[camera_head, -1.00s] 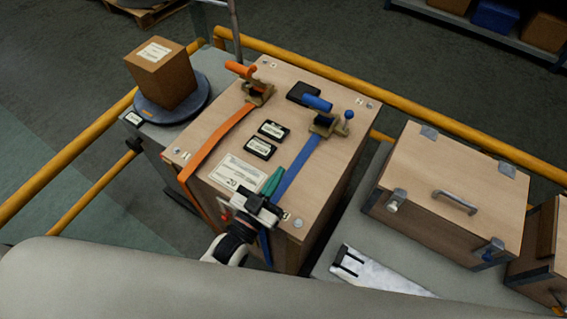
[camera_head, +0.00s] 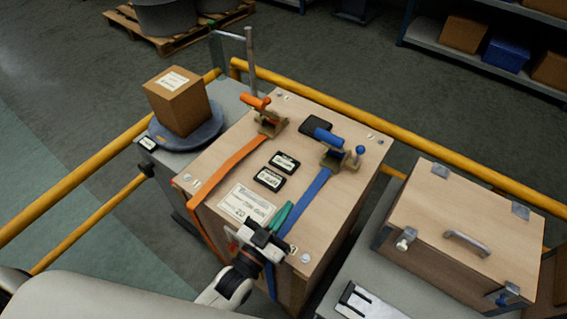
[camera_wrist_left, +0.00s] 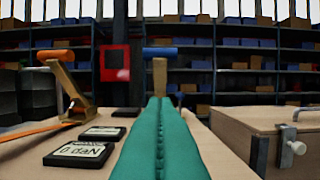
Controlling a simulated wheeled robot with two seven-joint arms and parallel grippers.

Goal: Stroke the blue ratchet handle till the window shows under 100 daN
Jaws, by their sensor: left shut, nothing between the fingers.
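The blue ratchet handle (camera_head: 328,138) sits on a tan ratchet with a blue knob, at the far end of the blue strap (camera_head: 312,194) on the wooden crate. It also shows in the left wrist view (camera_wrist_left: 160,51), beyond my fingertips. My left gripper (camera_head: 285,211) has teal fingers shut on nothing. It is over the crate's near edge, beside the strap and apart from the handle. In the left wrist view the shut fingers (camera_wrist_left: 160,102) point toward the handle. The nearer display window (camera_wrist_left: 79,153) reads 0 daN; the farther window (camera_wrist_left: 103,132) is too small to read. My right gripper is out of view.
An orange ratchet handle (camera_head: 255,103) and orange strap (camera_head: 228,168) lie left of the blue ones. A black box (camera_head: 316,125) sits near the blue handle. A brown carton (camera_head: 178,103) stands left. A latched wooden case (camera_head: 470,215) stands right. Yellow rails (camera_head: 440,150) run behind.

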